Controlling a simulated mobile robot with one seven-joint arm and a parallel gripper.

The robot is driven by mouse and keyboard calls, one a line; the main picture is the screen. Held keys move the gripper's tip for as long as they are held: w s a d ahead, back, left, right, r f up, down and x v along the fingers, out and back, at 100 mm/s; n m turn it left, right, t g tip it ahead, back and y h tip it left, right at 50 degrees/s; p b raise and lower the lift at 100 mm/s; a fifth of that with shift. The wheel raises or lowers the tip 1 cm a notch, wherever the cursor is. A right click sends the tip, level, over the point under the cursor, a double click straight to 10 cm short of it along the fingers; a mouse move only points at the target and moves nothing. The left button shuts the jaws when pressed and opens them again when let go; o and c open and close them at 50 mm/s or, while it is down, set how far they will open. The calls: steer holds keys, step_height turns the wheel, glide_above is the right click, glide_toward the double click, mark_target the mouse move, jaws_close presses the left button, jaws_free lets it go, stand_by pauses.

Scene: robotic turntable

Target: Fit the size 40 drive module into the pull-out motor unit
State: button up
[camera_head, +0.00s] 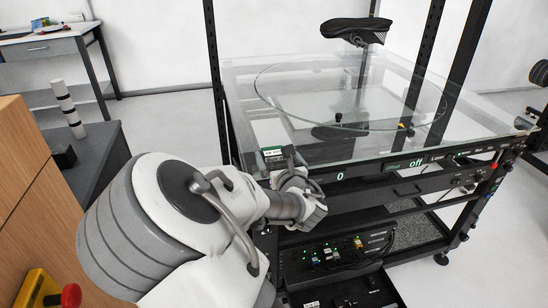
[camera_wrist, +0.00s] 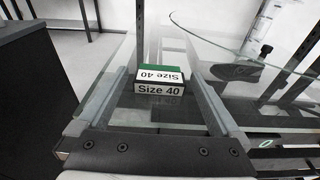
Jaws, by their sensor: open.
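The size 40 drive module (camera_wrist: 159,87) shows in the wrist view as a small block with a green and black top and white "Size 40" labels. It is at the glass table's corner, between the tips of my open gripper (camera_wrist: 158,76), with gaps on both sides. In the head view, a small dark piece with a green-and-white label (camera_head: 272,153) at the glass corner appears to be the module; my gripper (camera_head: 290,160) is beside it. Below the table, a black pulled-out unit (camera_head: 345,291) appears to be the motor unit; its inside is mostly dark.
A control panel (camera_head: 405,164) runs along the front edge. Lit connectors (camera_head: 330,254) sit below. A dark cabinet (camera_head: 95,165) stands left; upright rack posts (camera_head: 213,60) border the table.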

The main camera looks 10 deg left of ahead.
steer(key=shift+w+a, duration=0.25)
steer(key=shift+w, duration=0.2)
steer(key=c, duration=1.2)
